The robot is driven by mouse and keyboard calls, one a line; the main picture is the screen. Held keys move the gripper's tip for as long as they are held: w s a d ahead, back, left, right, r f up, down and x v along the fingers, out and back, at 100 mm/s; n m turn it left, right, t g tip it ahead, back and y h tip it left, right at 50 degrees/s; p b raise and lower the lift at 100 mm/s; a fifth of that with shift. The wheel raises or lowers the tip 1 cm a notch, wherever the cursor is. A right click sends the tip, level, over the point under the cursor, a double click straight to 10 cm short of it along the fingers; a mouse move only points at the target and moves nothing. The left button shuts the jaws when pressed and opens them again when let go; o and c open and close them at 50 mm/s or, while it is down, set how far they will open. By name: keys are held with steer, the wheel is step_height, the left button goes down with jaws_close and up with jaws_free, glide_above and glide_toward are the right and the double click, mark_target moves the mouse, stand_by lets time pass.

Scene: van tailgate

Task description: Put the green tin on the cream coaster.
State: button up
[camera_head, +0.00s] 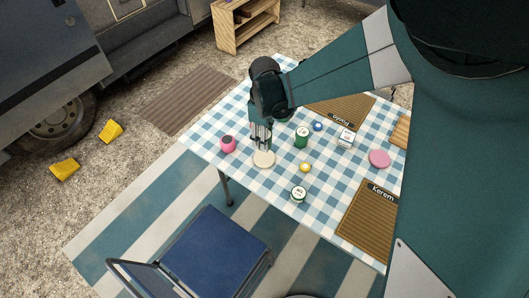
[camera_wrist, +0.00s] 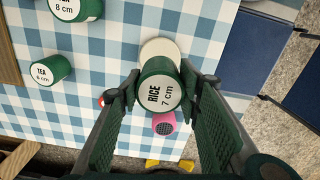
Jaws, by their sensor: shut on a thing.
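The green tin (camera_wrist: 159,91), its pale lid marked "RICE 7 cm", stands between the two fingers of my gripper (camera_wrist: 159,88) in the wrist view. My gripper is shut on it. The round cream coaster (camera_wrist: 158,46) shows partly behind the tin there. In the head view my gripper (camera_head: 262,143) points down just above the coaster (camera_head: 264,159), which lies near the table's front left edge. The fingers mostly hide the tin in that view. I cannot tell whether the tin touches the coaster.
A pink round object (camera_head: 228,143) is close left of the coaster. A yellow item (camera_head: 305,167) and pink disc (camera_head: 379,158) lie further right. A blue chair (camera_head: 215,252) stands in front.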

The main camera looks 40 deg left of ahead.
steer(key=shift+f+b, duration=0.3)
steer(key=shift+f, duration=1.85)
steer(key=shift+f, duration=0.1)
steer(key=shift+f+b, duration=0.4)
steer(key=shift+f, duration=1.4)
steer(key=shift+f, duration=0.15)
steer(key=o, duration=0.9)
step_height(320, 180, up, 12)
steer(key=shift+r+p, duration=0.2)
steer(key=shift+p, duration=0.85)
